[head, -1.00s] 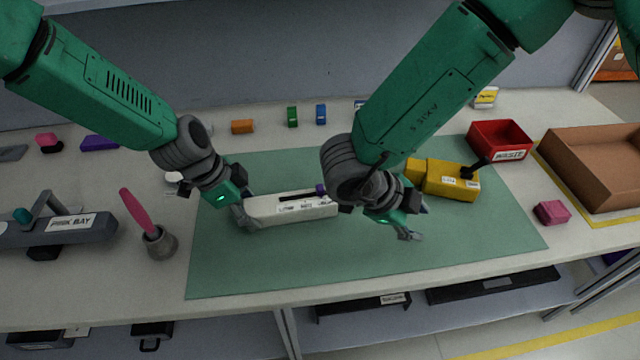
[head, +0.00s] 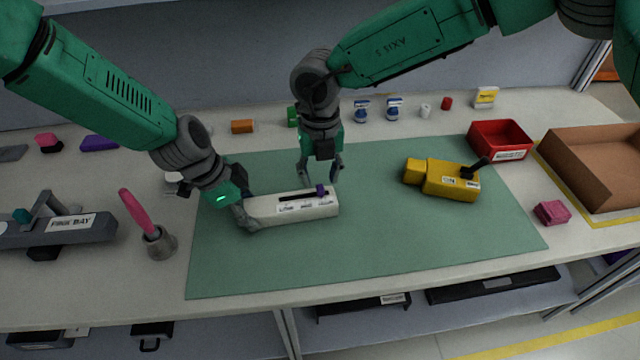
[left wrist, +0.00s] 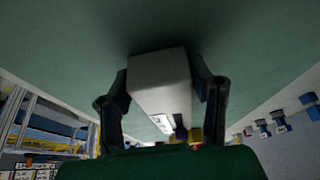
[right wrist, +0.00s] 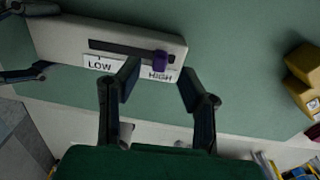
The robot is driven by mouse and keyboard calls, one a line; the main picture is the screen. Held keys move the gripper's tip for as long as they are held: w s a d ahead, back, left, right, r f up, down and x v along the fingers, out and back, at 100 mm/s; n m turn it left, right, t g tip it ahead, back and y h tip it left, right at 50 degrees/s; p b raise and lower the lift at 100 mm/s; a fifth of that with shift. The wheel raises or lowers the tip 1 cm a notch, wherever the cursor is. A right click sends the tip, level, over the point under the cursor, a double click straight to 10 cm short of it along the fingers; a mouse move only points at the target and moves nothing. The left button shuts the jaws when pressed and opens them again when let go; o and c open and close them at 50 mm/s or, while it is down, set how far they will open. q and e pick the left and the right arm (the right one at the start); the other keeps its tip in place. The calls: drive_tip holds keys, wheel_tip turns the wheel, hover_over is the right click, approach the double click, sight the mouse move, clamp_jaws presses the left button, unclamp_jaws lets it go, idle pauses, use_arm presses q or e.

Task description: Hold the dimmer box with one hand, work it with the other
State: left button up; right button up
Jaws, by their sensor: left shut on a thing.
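The dimmer box is a long white box (head: 262,208) on the green mat, with a dark slot and a purple slider knob (head: 320,190) near the slot's right end. In the right wrist view the knob (right wrist: 160,61) sits by the HIGH end of a label reading LOW to HIGH. My left gripper (head: 246,208) is shut on the box's left end; the left wrist view shows its fingers on both sides of the box (left wrist: 160,82). My right gripper (head: 320,178) is open, pointing down just behind the box's right end, its fingers apart and empty near the knob.
A yellow box with a black lever (head: 450,183) lies on the mat to the right. A red WASTE bin (head: 498,140) and a brown tray (head: 590,168) stand further right. A pink brush in a grey cup (head: 158,241) is at left. The mat's front (head: 350,255) is clear.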

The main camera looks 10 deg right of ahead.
sight(320, 186)
drive_tip(key=shift+f, duration=1.65)
clamp_jaws()
drive_tip(key=a, duration=0.8)
drive_tip(key=shift+s, duration=0.3)
unclamp_jaws()
drive_tip(key=shift+d, duration=0.1)
wheel_tip(320, 186, up, 12)
drive_tip(key=shift+w, duration=0.1)
